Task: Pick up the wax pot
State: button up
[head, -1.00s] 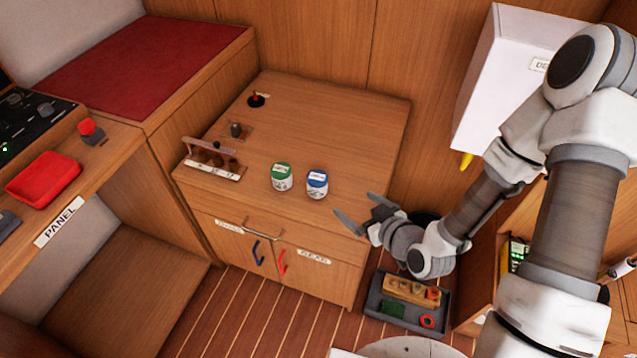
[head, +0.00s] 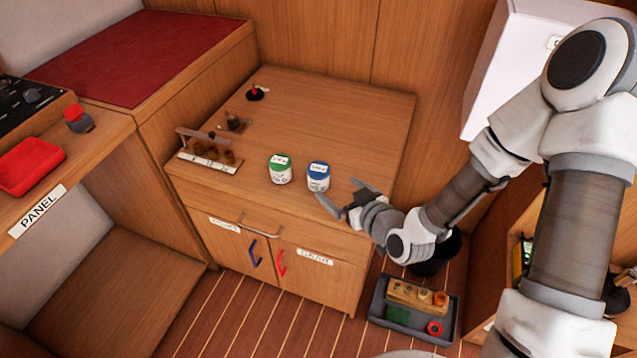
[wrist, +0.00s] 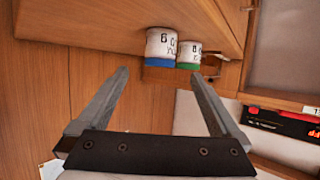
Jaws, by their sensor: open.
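Two small white pots stand upright side by side on the wooden cabinet top. One has a blue lid (head: 318,178), the other a green lid (head: 280,170). Their labels are too small to read, so I cannot tell which is the wax pot. My gripper (head: 341,196) is open and empty, just right of the blue-lidded pot near the cabinet's front right edge, fingers pointing toward it. In the wrist view, which looks upside down, the blue-lidded pot (wrist: 160,46) is ahead between the fingers of my gripper (wrist: 160,76), with the green-lidded pot (wrist: 189,54) beyond it.
A rack with brown items (head: 208,158) stands at the cabinet top's left edge, with a small dark knob (head: 234,124) behind it. A red-topped stick (head: 254,93) stands farther back. The top's right rear is clear. A grey tray (head: 378,332) lies on the floor.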

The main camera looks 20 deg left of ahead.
aim_at(324, 179)
jog(key=x, duration=0.6)
jog(key=shift+b, duration=0.35)
jog(key=b+x, duration=0.1)
jog(key=x, duration=0.4)
jog(key=shift+a+f, duration=0.1)
jog(key=shift+a, duration=0.05)
jog(key=c, duration=1.4)
jog(key=shift+c, duration=0.2)
